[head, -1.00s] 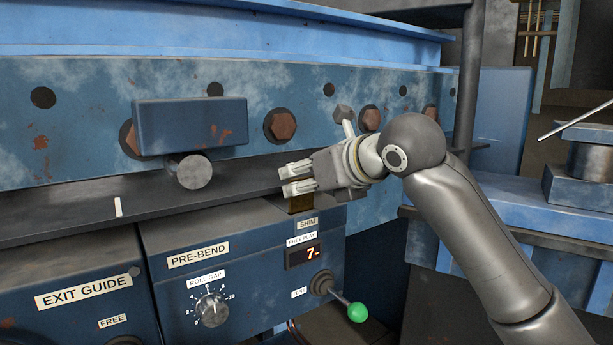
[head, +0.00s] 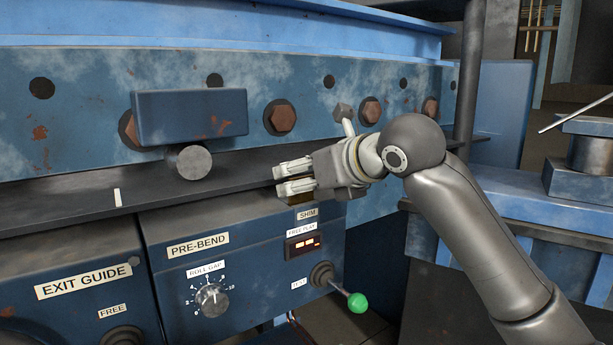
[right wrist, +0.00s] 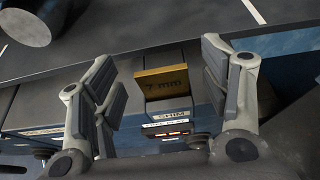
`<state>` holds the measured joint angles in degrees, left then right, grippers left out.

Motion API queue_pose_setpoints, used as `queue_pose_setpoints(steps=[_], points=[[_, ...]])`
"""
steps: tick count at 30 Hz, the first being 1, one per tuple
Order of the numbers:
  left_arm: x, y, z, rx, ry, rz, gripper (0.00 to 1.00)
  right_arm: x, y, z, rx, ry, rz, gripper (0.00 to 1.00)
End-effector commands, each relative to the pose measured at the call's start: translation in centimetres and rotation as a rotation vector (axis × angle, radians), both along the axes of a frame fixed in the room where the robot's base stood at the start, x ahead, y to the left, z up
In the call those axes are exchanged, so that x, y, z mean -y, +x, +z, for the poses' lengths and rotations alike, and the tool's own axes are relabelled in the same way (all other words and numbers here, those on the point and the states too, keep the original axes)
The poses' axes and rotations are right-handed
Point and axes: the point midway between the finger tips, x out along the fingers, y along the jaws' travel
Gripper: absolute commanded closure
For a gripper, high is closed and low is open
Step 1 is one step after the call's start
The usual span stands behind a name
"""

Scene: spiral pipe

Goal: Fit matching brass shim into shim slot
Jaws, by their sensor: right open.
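My right gripper (head: 284,180) is open just above the pre-bend panel, near the SHIM label (head: 307,214). In the right wrist view the brass shim (right wrist: 163,84), marked 7 mm, sits between the spread fingers and apart from both. It is at the top of the panel, directly above the SHIM label (right wrist: 172,115); the slot itself is hidden. In the head view the gripper hides most of the shim. My left gripper is not in view.
The panel carries a small lit display (head: 304,245) showing dashes, a roll gap knob (head: 212,300) and a green-tipped lever (head: 357,302). A dark ledge (head: 80,208) and a round steel bar end (head: 194,163) lie to the left.

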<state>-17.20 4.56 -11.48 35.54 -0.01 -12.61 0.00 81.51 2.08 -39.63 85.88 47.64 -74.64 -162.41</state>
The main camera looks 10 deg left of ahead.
Motion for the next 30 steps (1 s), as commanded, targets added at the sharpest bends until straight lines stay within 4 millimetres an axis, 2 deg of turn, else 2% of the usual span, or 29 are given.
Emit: queue_pose_setpoints(steps=[5,8,21,30], points=[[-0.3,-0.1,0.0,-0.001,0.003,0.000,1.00,0.3,-0.2,0.1,0.000,-0.001,-0.001,0.31],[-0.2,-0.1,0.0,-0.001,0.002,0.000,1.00,1.2,-0.9,0.6,0.001,-0.001,-0.002,0.31],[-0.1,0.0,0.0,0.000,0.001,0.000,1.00,6.9,-6.5,4.0,0.003,0.000,-0.002,0.31],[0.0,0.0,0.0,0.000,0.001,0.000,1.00,8.0,-7.7,4.6,0.000,0.000,0.000,0.31]])
